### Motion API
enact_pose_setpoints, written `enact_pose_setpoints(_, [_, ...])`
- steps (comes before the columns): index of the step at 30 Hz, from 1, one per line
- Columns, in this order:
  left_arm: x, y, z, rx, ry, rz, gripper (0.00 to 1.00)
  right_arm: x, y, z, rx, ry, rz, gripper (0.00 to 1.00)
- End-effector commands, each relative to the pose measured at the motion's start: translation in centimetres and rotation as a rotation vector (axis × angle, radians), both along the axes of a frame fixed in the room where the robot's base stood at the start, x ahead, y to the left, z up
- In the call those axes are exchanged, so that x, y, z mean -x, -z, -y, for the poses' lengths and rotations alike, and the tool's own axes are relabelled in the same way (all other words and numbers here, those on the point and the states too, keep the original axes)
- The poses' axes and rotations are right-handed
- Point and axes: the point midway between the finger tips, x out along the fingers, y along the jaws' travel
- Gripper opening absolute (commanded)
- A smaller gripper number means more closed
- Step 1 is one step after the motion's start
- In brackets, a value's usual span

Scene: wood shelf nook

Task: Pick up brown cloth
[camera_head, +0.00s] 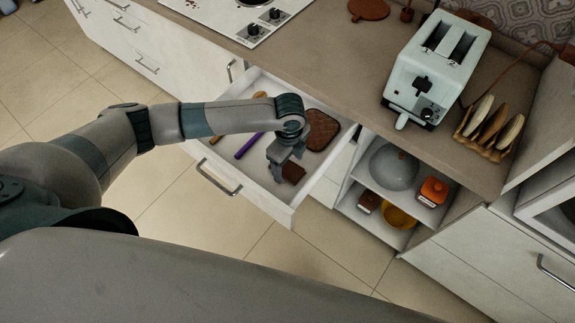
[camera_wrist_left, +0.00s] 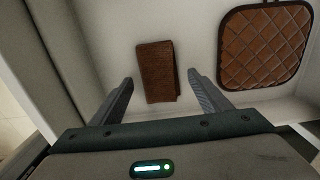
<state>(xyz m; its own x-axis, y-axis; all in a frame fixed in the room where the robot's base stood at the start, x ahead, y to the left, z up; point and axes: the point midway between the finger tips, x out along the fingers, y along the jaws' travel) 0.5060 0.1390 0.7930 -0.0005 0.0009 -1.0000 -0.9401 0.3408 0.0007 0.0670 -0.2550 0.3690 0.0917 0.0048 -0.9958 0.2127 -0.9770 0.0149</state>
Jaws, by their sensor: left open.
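The brown cloth (camera_head: 293,173) lies folded in the open white drawer (camera_head: 254,196), near its front right. It also shows in the left wrist view (camera_wrist_left: 157,71), flat on the drawer floor. My left gripper (camera_head: 277,172) is over the drawer, pointing down beside the cloth. In the left wrist view the left gripper's fingers (camera_wrist_left: 160,84) are spread apart, with the cloth beyond and between them. The fingers do not appear to touch it. My right gripper is not in view.
A quilted brown pad (camera_head: 322,130) lies deeper in the drawer, and a purple-handled utensil (camera_head: 249,145) lies to the left. The counter above holds a toaster (camera_head: 432,72) and a toast rack (camera_head: 489,127). Open shelves at right hold a grey bowl (camera_head: 393,167) and an orange jar (camera_head: 434,190).

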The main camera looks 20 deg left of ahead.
Motion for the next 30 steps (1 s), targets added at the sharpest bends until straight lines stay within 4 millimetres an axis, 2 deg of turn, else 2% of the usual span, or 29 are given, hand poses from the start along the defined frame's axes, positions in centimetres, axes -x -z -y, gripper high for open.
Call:
enact_pose_setpoints(4, [0.0,0.67,0.03,0.0,0.001,0.001,0.7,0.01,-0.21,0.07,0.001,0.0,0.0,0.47])
enact_pose_setpoints(17, [0.0,0.69,0.02,0.0,0.001,0.001,0.7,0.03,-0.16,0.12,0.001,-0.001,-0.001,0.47])
enact_pose_setpoints(21, [0.0,0.68,0.01,0.0,0.001,0.001,0.39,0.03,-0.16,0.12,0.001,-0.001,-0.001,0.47])
enact_pose_setpoints(23, [0.0,0.68,0.01,0.0,0.001,0.001,0.27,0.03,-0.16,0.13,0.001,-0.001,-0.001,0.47])
enact_pose_setpoints(30, [0.0,0.68,0.01,0.0,0.001,0.001,0.27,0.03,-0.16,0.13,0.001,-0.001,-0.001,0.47])
